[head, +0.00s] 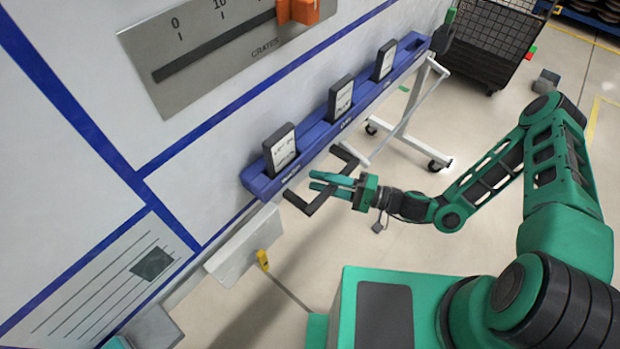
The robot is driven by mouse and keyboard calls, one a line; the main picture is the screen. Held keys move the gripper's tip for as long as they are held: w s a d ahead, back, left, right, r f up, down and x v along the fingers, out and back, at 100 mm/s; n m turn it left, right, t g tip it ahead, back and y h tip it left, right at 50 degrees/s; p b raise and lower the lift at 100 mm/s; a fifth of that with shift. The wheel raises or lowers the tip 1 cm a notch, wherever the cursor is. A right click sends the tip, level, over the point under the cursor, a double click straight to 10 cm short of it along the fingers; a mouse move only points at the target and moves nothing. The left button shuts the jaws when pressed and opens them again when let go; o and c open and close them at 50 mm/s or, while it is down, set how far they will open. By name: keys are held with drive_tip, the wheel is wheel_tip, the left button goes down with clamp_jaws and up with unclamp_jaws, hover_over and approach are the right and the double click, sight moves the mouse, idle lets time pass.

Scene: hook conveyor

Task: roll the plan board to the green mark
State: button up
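The plan board (85,75) is a large white panel with blue lines, filling the left of the head view. A blue tray (312,140) with several dark-framed cards runs along it. A black bracket-shaped handle (322,200) sticks out below the tray. My green gripper (318,181) is at this handle, its two fingers reaching across the bar toward the board. A narrow gap shows between the fingers, but whether they press on the bar is unclear. A small green patch (405,88) lies on the floor beyond the tray; I cannot tell if it is the mark.
A white wheeled frame (408,130) stands under the board's far end. A black mesh cart (492,42) is behind it, with small red and green pieces (532,52) beside it. A yellow item (263,260) is at the board's lower edge.

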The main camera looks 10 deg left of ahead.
drive_tip(key=shift+d, duration=0.1)
drive_tip(key=s+d, duration=0.2)
drive_tip(key=d, duration=0.8)
drive_tip(key=shift+d, duration=0.2)
drive_tip(key=s+d+r+n+g+h, duration=0.1)
drive_tip(key=s+d+r+g+h, duration=0.2)
drive_tip(key=d, duration=0.5)
drive_tip(key=d+r+n+g+h, duration=0.1)
drive_tip(key=d+r+h, duration=0.2)
drive_tip(key=d+h, duration=0.3)
drive_tip(key=s+d+r+n+g+h, duration=0.1)
drive_tip(key=s+d+r+g+h, duration=0.2)
drive_tip(key=d, duration=0.6)
drive_tip(key=s+d+r+m+t+h, duration=0.2)
drive_tip(key=s+d+r, duration=0.3)
drive_tip(key=r, duration=0.4)
drive_tip(key=s+d+r+m+t+h, duration=0.1)
drive_tip(key=s+d+r+m+h, duration=0.2)
drive_tip(key=r, duration=0.7)
drive_tip(key=shift+s+d+r+m+t+h, duration=0.3)
drive_tip(key=shift+s+d+m+t, duration=0.1)
drive_tip(key=shift+s+d+m, duration=0.75)
